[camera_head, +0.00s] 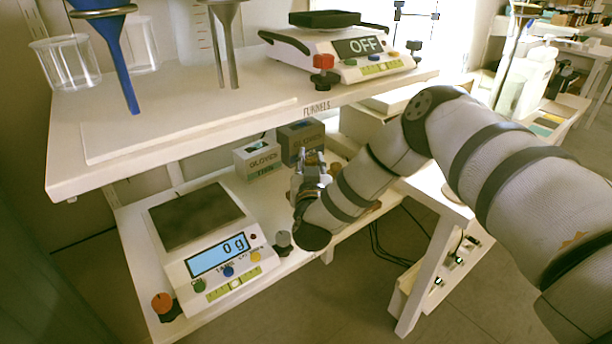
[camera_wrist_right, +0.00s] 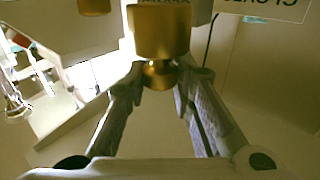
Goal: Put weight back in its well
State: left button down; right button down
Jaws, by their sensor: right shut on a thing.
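In the right wrist view, a brass weight (camera_wrist_right: 161,38) with a narrower knob sits between the fingertips of my right gripper (camera_wrist_right: 158,78). The fingers are shut on its knob. In the head view my right gripper (camera_head: 311,180) is over the lower shelf, right of the lower scale and in front of the glove boxes. The weight is hard to make out there. A second brass piece (camera_wrist_right: 94,5) shows at the top edge of the wrist view. I cannot make out an empty well; my arm covers part of the shelf. My left gripper is not in view.
The lower scale (camera_head: 212,271) reads 0 g and its dark pan is empty. The upper shelf (camera_head: 190,128) overhangs, with a scale marked OFF (camera_head: 345,52), a blue funnel (camera_head: 113,48) and a beaker (camera_head: 64,64).

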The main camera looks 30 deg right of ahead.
jog(key=shift+w+d+f, duration=0.1)
jog(key=shift+w+f, duration=0.15)
jog(key=shift+w, duration=0.05)
notch_tip(320, 180, down, 3)
jog(key=shift+b, duration=0.45)
jog(key=shift+w+r, duration=0.1)
jog(key=shift+r, duration=0.05)
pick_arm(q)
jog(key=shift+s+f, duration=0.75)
pick_arm(e)
jog(key=shift+f, duration=0.6)
